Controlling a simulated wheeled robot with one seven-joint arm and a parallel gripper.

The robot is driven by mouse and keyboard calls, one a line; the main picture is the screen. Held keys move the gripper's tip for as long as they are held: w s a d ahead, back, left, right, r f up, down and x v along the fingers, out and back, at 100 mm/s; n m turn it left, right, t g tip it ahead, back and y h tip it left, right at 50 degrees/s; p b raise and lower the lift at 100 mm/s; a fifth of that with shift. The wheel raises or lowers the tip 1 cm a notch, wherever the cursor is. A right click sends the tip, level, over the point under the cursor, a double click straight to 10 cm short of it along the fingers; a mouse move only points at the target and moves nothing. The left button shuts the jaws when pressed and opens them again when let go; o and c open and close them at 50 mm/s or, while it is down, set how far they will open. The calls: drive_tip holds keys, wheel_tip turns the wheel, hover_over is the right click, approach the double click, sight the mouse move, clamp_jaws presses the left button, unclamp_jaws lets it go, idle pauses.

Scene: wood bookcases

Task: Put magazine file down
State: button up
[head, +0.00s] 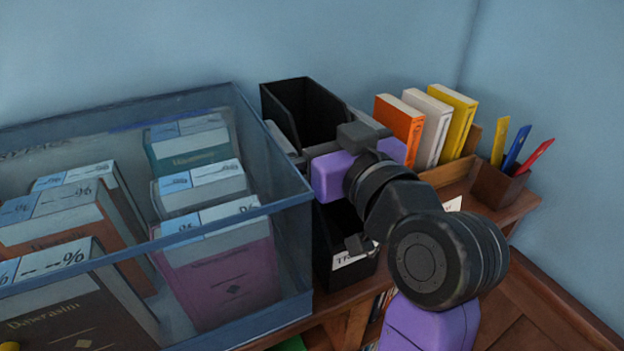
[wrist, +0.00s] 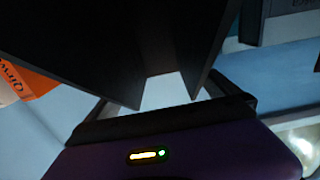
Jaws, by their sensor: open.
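The black magazine file (head: 305,112) stands upright, open at the top, just right of the clear bin in the head view. A low black front with a white, partly hidden label (head: 352,260) shows below my gripper; I cannot tell whether it belongs to the same file. My gripper (head: 325,180) is in front of the black file and hides its middle. In the wrist view, dark file panels (wrist: 110,45) with a notch between them fill the top, close to my open gripper (wrist: 165,103). I cannot tell whether the fingers touch the file.
A clear blue-edged bin (head: 265,215) with several boxed books is at left. Orange, white and yellow books (head: 430,125) stand behind my arm on the wooden bookcase top (head: 505,212). A brown pen cup (head: 497,187) is at its right end. A wall is behind.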

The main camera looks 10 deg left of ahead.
drive_tip(key=shift+w+a, duration=0.35)
drive_tip(key=shift+w, duration=0.15)
drive_tip(key=c, duration=2)
drive_tip(key=shift+c, duration=0.6)
drive_tip(key=shift+r, duration=0.2)
